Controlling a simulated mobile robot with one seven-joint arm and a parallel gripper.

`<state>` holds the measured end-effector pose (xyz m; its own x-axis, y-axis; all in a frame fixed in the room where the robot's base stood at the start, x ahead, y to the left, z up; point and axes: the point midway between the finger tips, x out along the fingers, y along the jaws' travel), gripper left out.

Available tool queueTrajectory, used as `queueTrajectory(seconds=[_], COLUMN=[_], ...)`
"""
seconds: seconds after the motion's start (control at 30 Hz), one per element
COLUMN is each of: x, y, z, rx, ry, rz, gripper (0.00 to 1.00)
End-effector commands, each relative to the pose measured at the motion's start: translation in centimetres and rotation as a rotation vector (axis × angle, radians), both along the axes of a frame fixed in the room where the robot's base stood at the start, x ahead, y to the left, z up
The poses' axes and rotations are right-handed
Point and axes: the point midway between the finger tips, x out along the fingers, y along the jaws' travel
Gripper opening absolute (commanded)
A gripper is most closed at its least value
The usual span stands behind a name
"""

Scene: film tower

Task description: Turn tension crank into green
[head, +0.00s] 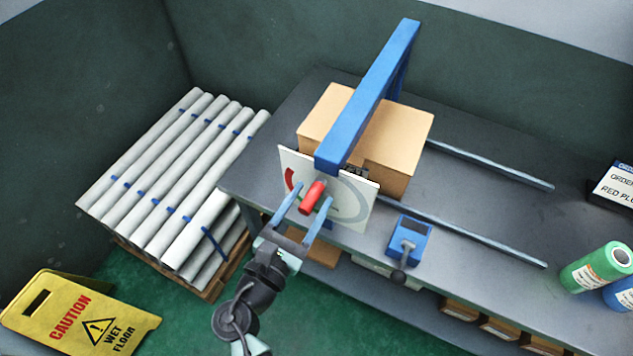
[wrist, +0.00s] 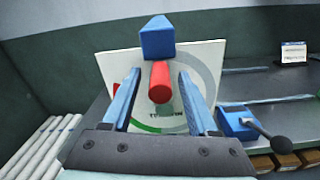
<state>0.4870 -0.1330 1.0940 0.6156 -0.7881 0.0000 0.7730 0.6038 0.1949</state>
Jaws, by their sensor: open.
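The tension crank has a red handle (head: 313,198) in front of a white dial plate (head: 356,213). In the wrist view the red handle (wrist: 159,82) points toward the camera, just below a blue beam end. The dial plate (wrist: 207,56) shows a grey arc and a green arc at its lower left; a red arc shows at the left in the head view. My gripper (head: 307,207) is open, with one finger on each side of the handle. In the wrist view the fingers (wrist: 158,85) stand apart from it, with gaps on both sides.
A blue beam (head: 370,90) reaches over a cardboard box (head: 408,128) on the grey table. A blue lever box (head: 409,240) stands right of the dial. White rolls (head: 165,180) and a yellow caution sign (head: 80,315) are at the left. Green film (head: 597,268) lies far right.

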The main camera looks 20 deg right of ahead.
Motion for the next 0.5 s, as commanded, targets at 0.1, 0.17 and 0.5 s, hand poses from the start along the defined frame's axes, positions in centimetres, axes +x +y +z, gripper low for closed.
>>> queueTrajectory(seconds=[0.1, 0.17, 0.5], x=[1.1, 1.4, 1.9], y=[-1.4, -1.9, -2.5], z=[0.2, 0.1, 0.0], rx=[-0.001, 0.0, 0.0], ry=[0.001, 0.0, 0.0], rz=[-0.003, -0.002, 0.0], gripper=[0.59, 0.59, 0.59])
